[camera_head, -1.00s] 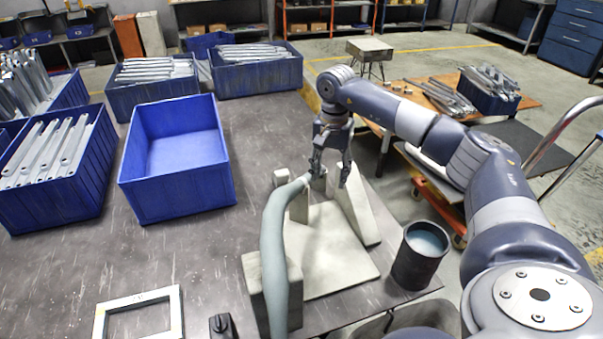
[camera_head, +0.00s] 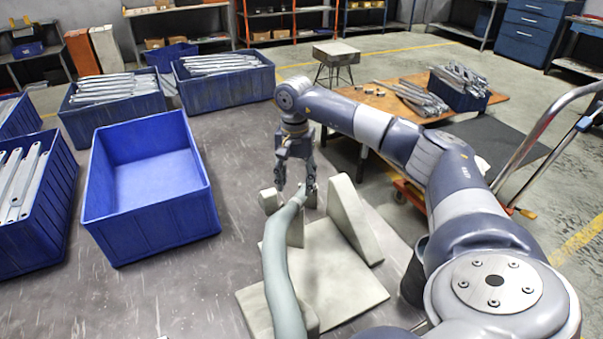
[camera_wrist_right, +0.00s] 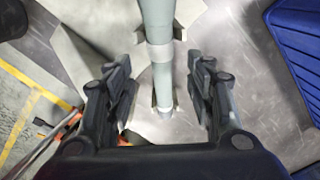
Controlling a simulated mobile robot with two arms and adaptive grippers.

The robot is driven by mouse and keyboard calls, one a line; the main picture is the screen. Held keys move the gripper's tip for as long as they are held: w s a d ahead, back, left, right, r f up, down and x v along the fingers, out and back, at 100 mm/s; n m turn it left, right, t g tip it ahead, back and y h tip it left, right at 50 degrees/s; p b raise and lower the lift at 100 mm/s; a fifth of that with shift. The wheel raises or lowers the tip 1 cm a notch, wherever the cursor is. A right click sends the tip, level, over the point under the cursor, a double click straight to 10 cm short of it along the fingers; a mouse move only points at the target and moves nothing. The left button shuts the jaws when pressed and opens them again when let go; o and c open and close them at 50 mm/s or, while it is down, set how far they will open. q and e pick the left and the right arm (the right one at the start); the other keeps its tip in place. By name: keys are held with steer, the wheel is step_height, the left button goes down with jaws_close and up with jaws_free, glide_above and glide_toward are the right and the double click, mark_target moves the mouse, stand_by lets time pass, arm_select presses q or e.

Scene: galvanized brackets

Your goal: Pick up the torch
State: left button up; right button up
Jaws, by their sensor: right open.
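The torch appears to be the long, curved grey-green tube (camera_head: 279,270) resting along a pale stand (camera_head: 342,272) with upright plates. In the right wrist view, the torch (camera_wrist_right: 159,50) runs down the middle, with a lighter band near its lower end. My right gripper (camera_head: 296,188) is above the torch's far end. In the wrist view, the open right gripper (camera_wrist_right: 160,68) has one finger on each side of the tube, with visible gaps. I cannot tell its exact height above the torch. My left gripper is not in view.
An empty blue bin (camera_head: 152,228) stands left of the stand. Blue bins with galvanized brackets, such as the back one (camera_head: 228,92), stand farther left and behind. A dark bucket (camera_head: 413,278) is partly hidden by my right arm. The dark table (camera_head: 215,285) has bare space left of the stand.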

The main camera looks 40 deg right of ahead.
mark_target(296, 198)
steer(key=shift+w+f+b, duration=0.15)
steer(key=shift+f+b, duration=0.15)
steer(key=shift+f, duration=0.65)
steer(key=shift+w+f, duration=0.15)
steer(key=shift+f, duration=0.2)
steer(key=shift+f+b, duration=0.4)
steer(key=shift+b, duration=0.2)
step_height(296, 198, down, 3)
steer(key=b, duration=0.2)
steer(key=shift+f+b, duration=0.1)
steer(key=shift+b, duration=0.25)
steer(key=shift+d+f+b, duration=0.1)
steer(key=shift+f+b, duration=0.25)
steer(key=shift+f, duration=0.15)
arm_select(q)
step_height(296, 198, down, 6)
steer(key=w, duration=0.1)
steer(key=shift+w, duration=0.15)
arm_select(e)
steer(key=shift+c, duration=0.4)
steer(key=c, duration=1.1)
